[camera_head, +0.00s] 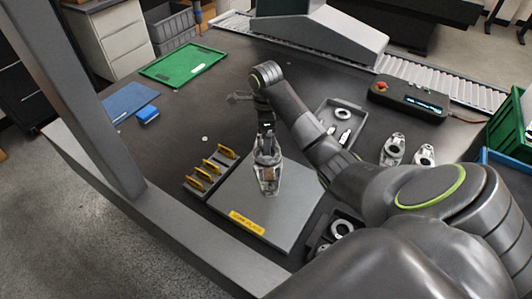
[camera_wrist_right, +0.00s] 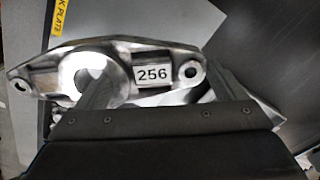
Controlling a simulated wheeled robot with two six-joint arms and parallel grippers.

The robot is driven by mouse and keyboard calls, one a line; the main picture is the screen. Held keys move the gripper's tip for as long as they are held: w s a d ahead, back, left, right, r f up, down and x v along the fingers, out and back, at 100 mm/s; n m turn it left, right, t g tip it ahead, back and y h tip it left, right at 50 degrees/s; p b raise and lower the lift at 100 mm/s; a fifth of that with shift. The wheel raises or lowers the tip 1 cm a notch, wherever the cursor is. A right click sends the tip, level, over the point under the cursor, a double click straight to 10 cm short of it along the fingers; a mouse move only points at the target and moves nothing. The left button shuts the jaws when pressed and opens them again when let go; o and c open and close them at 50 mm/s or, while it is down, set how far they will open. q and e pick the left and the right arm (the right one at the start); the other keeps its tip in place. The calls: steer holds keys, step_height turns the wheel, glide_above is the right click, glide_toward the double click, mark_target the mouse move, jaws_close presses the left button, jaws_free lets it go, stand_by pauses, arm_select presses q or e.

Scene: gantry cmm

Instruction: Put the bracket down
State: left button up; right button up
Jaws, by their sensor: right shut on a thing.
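The bracket (camera_head: 268,178) is a shiny metal casting at the far part of the grey plate with a yellow label (camera_head: 245,221). In the right wrist view the bracket (camera_wrist_right: 152,55) shows a white label reading 256, a large round boss and a small hole at each end. My right gripper (camera_head: 267,152) is shut on the bracket from above; its two fingers (camera_wrist_right: 155,80) also show in the wrist view. I cannot tell whether the bracket touches the plate (camera_head: 235,195) or hangs just above it. My left gripper is not in view.
A rack with yellow pieces (camera_head: 208,168) stands left of the plate. A grey tray of metal parts (camera_head: 325,108) lies behind it. More brackets (camera_head: 393,150) stand to the right, near a control box with a red button (camera_head: 410,98). A green tray (camera_head: 183,65) lies back left.

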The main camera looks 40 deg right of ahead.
mark_target(256, 145)
steer(key=a+f+n, duration=0.1)
steer(key=n, duration=0.1)
steer(key=a+f+n, duration=0.1)
steer(key=n, duration=0.1)
steer(key=a+n+b, duration=0.1)
steer(key=n, duration=0.2)
steer(key=shift+s+a+f, duration=0.3)
steer(key=shift+a+f, duration=0.1)
steer(key=f+n+b, duration=0.1)
steer(key=f+b, duration=0.1)
steer(key=a+f+n+b, duration=0.1)
steer(key=f, duration=0.1)
steer(key=a+f+n+b, duration=0.1)
steer(key=f+n+b, duration=0.1)
steer(key=shift+f+b, duration=0.2)
steer(key=shift+b, duration=0.15)
step_height(256, 145, down, 4)
steer(key=shift+f+p, duration=0.1)
steer(key=shift+p, duration=0.2)
steer(key=shift+d+f, duration=0.1)
steer(key=shift+f, duration=0.2)
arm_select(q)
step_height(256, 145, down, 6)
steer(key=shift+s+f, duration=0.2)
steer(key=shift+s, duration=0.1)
